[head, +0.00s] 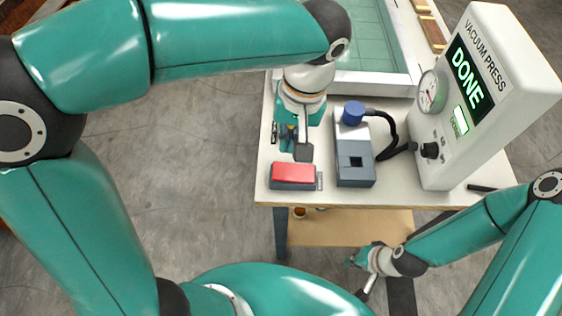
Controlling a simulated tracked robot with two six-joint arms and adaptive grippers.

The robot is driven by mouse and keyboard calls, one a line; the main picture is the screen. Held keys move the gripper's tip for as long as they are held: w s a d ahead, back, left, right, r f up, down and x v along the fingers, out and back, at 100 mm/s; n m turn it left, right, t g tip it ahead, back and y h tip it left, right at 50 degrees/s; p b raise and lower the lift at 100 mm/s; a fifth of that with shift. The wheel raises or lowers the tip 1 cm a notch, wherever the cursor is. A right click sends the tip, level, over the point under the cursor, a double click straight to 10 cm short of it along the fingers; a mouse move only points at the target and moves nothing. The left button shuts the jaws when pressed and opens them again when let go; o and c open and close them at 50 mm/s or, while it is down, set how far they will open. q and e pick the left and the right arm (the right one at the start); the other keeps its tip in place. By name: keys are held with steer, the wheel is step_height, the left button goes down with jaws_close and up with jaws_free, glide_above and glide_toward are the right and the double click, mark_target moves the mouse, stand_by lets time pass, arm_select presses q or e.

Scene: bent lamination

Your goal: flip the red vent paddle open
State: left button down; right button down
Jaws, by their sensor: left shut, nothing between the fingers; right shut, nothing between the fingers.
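The red vent paddle (293,173) is a flat red plate lying on a dark grey base near the front left corner of the table. My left gripper (303,152) points down just behind the paddle, its dark fingertips shut and empty. I cannot tell whether the fingertips touch the paddle. My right gripper (360,275) is shut and empty, low in front of the table, well away from the paddle.
A grey box (355,172) with a blue knob (353,112) stands right of the paddle. A black hose (389,133) runs to the white vacuum press (480,100), whose screen reads DONE. A shelf (345,227) lies below.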

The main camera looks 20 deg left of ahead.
mark_target(279, 171)
arm_select(q)
steer(key=f, duration=0.6)
steer(key=a+f, duration=0.1)
steer(key=f, duration=0.2)
steer(key=shift+s+a, duration=0.1)
steer(key=shift+s, duration=0.1)
steer(key=shift+a+f+h+b, duration=0.25)
steer(key=shift+f+h+b, duration=0.25)
steer(key=shift+f+b, duration=0.5)
steer(key=shift+r, duration=0.55)
steer(key=shift+d, duration=0.1)
steer(key=shift+r+p, duration=0.15)
steer(key=shift+p, duration=0.2)
steer(key=shift+r+p, duration=0.5)
steer(key=shift+r, duration=0.2)
